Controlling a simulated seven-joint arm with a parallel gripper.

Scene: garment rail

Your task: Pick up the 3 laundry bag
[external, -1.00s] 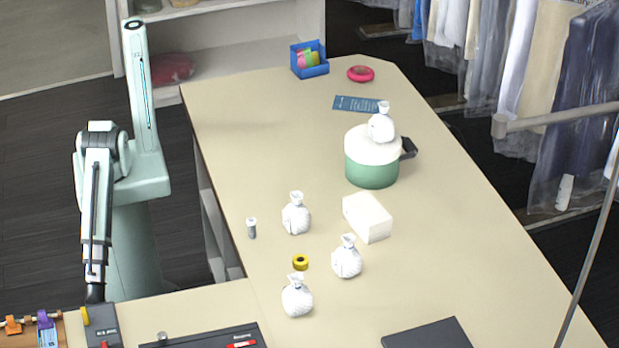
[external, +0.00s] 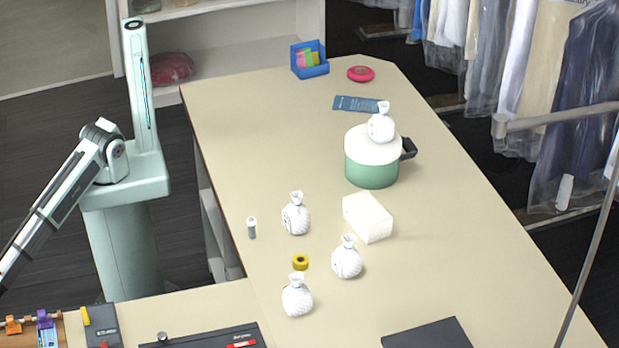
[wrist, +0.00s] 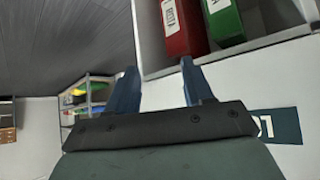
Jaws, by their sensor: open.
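Several small white tied bags stand upright in the external view. One bag (external: 296,214) is at the middle left of the table, one bag (external: 347,258) is to its lower right, and one bag (external: 297,296) is nearer the front. Another white bag (external: 381,123) sits on top of the white and green pot (external: 372,160). My gripper is outside the external view, off its left edge. In the wrist view my gripper (wrist: 157,82) shows two blue fingers apart with nothing between them. No bag shows in the wrist view.
A white block (external: 368,217), a yellow ring (external: 300,262) and a small grey cylinder (external: 251,228) stand near the bags. A dark flat panel (external: 428,335) lies at the front. The wrist view shows a shelf with red (wrist: 183,28) and green (wrist: 224,22) binders.

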